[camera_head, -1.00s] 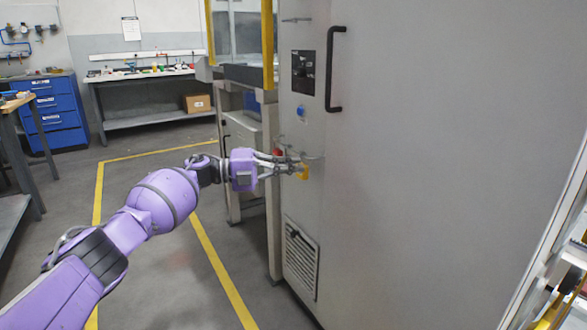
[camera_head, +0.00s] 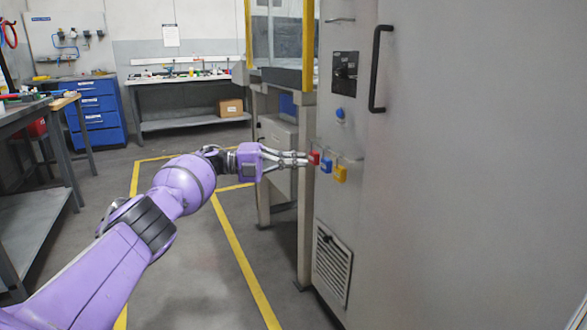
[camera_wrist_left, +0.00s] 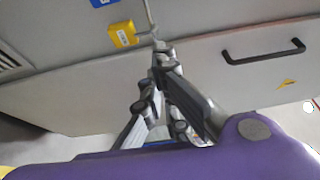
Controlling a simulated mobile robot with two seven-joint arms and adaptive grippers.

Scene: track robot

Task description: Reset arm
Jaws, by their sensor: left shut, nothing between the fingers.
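My left arm (camera_head: 150,232) is purple and reaches in from the lower left. My left gripper (camera_head: 305,158) is shut and empty, with its fingertips by the red padlock (camera_head: 315,157) in the head view; I cannot tell if they touch. A blue padlock (camera_head: 326,166) and a yellow padlock (camera_head: 340,174) hang to the right of it on the grey cabinet (camera_head: 450,180). In the left wrist view the closed fingertips (camera_wrist_left: 161,48) show near the yellow padlock (camera_wrist_left: 122,35), with part of the blue one at the top edge. My right gripper is not in view.
The cabinet has a black door handle (camera_head: 378,70), a blue knob (camera_head: 340,113) and a vent (camera_head: 332,264). A workbench (camera_head: 190,100) with a cardboard box (camera_head: 229,106) and blue drawers (camera_head: 97,110) stand at the back. A table (camera_head: 30,190) is at left. The floor between is clear.

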